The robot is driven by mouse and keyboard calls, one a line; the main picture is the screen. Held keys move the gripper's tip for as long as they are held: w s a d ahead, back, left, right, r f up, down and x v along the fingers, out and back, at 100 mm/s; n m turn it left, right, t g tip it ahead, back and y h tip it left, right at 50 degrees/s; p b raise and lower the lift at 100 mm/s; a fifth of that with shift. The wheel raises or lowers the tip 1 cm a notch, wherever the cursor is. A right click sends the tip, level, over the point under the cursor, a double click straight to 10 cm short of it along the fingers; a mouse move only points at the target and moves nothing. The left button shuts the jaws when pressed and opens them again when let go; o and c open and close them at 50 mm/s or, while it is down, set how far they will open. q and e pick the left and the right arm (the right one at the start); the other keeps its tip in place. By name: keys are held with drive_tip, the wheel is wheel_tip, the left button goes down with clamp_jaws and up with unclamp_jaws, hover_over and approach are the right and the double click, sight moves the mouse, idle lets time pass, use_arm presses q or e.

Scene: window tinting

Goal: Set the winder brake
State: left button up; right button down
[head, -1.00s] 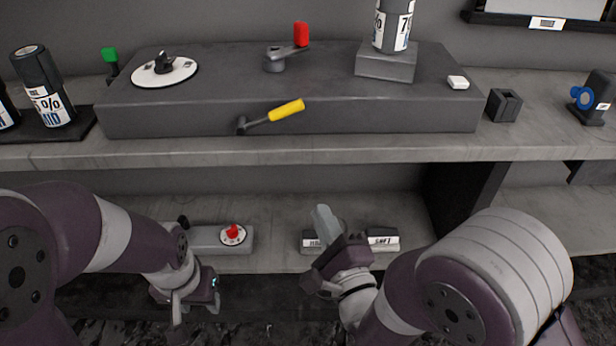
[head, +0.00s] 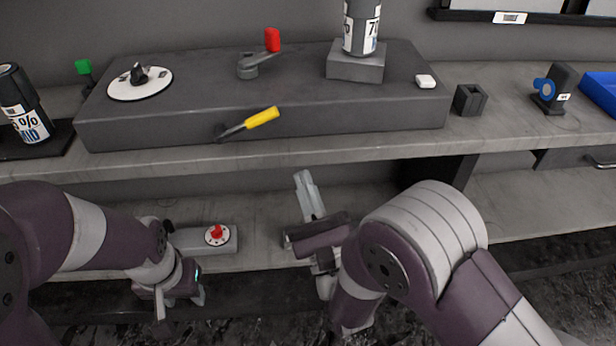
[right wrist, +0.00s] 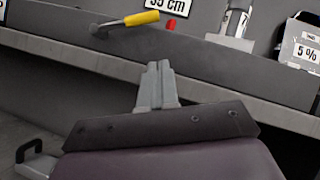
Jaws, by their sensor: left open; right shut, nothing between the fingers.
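A long dark grey box (head: 300,128) stands on the upper shelf. A lever with a yellow handle (head: 262,117) sits on its front face, tilted up to the right; it also shows in the right wrist view (right wrist: 141,18). A crank with a red knob (head: 272,40) and a white dial with a black knob (head: 139,84) are on the box's top. Which part is the brake, I cannot tell. My right gripper (head: 303,177) is shut and empty, below the shelf edge and right of the yellow handle, apart from it. My left gripper (head: 180,304) is open and empty, low at the left.
The upper shelf's front edge (head: 330,157) lies between my right gripper and the box. A small unit with a red knob (head: 216,234) sits on the lower shelf. A bottle (head: 361,25), a blue-knobbed device (head: 544,88) and a blue bin (head: 602,90) stand above.

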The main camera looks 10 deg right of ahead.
sight(295, 157)
drive_tip(key=x, duration=0.5)
drive_tip(key=shift+w+a+p, duration=0.1)
drive_tip(key=shift+w+p, duration=0.25)
drive_tip(key=shift+p, duration=0.05)
use_arm(q)
drive_tip(key=shift+r, duration=0.9)
use_arm(e)
drive_tip(key=shift+w+a+r, duration=0.15)
drive_tip(key=shift+a+r, duration=0.15)
drive_tip(key=shift+r, duration=0.35)
drive_tip(key=shift+w+a+r, duration=0.15)
drive_tip(key=shift+a+r, duration=0.1)
drive_tip(key=shift+r, duration=0.4)
drive_tip(key=shift+w+a+r, duration=0.15)
drive_tip(key=shift+a+r, duration=0.15)
drive_tip(key=shift+r, duration=0.3)
use_arm(q)
drive_tip(key=shift+s+p, duration=0.1)
drive_tip(key=shift+p, duration=0.2)
use_arm(e)
drive_tip(key=shift+w, duration=0.1)
